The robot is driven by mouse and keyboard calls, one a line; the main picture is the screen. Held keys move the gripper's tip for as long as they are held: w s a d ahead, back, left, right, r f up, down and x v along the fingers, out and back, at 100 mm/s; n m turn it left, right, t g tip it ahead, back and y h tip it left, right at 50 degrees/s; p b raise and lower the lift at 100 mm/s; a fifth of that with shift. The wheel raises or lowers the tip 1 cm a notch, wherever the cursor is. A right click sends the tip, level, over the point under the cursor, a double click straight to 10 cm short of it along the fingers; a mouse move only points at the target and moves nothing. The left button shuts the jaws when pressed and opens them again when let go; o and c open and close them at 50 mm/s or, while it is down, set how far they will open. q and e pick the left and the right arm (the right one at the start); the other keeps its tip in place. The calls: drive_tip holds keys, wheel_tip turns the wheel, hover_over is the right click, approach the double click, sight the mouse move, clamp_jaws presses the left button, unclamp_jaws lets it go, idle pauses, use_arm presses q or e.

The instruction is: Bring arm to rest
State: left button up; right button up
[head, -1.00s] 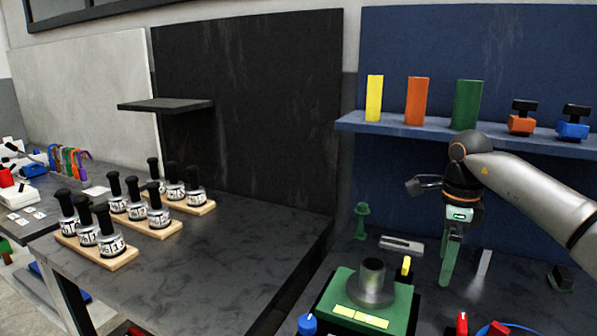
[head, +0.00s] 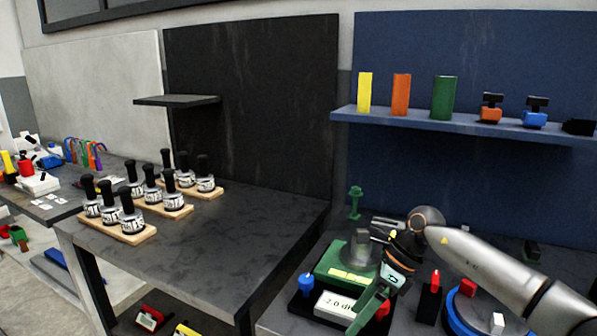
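My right gripper (head: 372,312) hangs at the end of the grey arm coming in from the right. It points down and left, in front of the green positioner. A narrow green part extends from its tip; I cannot tell whether this is the fingers or something held, nor whether the gripper is open or shut. The positioner's green top (head: 335,262) carries yellow labels and a grey metal cylinder (head: 362,249), partly hidden by the wrist. A white display (head: 336,306) reading about 2.0 is on its front. My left gripper is not in view.
A blue round base (head: 462,318) and a red-topped block (head: 434,283) stand close right of the gripper. A blue knob (head: 306,284) is at left. A blue shelf (head: 400,121) holds coloured blocks. Dark-capped jars stand in wooden racks (head: 130,238) on the left table.

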drive_tip(key=s+a+m+t+y, duration=0.1)
drive_tip(key=s+a+m+y, duration=0.25)
drive_tip(key=a, duration=0.25)
drive_tip(key=s+a+f+m+t+y, duration=0.1)
drive_tip(key=s+a+m+y, duration=0.1)
drive_tip(key=a+m+y, duration=0.3)
drive_tip(key=s+a+m+t+y, duration=0.1)
drive_tip(key=s+a+m+y, duration=0.25)
drive_tip(key=a, duration=0.35)
drive_tip(key=d+f+m+t+h, duration=0.5)
drive_tip(key=d+f+m+t, duration=0.15)
drive_tip(key=m, duration=0.55)
drive_tip(key=d+f+m+t+h, duration=0.45)
drive_tip(key=d+m+t, duration=0.2)
drive_tip(key=m, duration=0.55)
drive_tip(key=s+d+f+m+g+h, duration=0.3)
drive_tip(key=s+d+f+m, duration=0.2)
drive_tip(key=s+f, duration=0.2)
drive_tip(key=s+d+f+m+g+h+p, duration=0.1)
drive_tip(key=s+d+f+m+g+h, duration=0.1)
drive_tip(key=s+d+f+m, duration=0.3)
drive_tip(key=s+f+m+h, duration=0.1)
drive_tip(key=s+f, duration=0.2)
drive_tip(key=s, duration=0.2)
drive_tip(key=shift+s+m+g, duration=0.3)
drive_tip(key=shift+s+g, duration=0.05)
drive_tip(key=shift+g, duration=0.05)
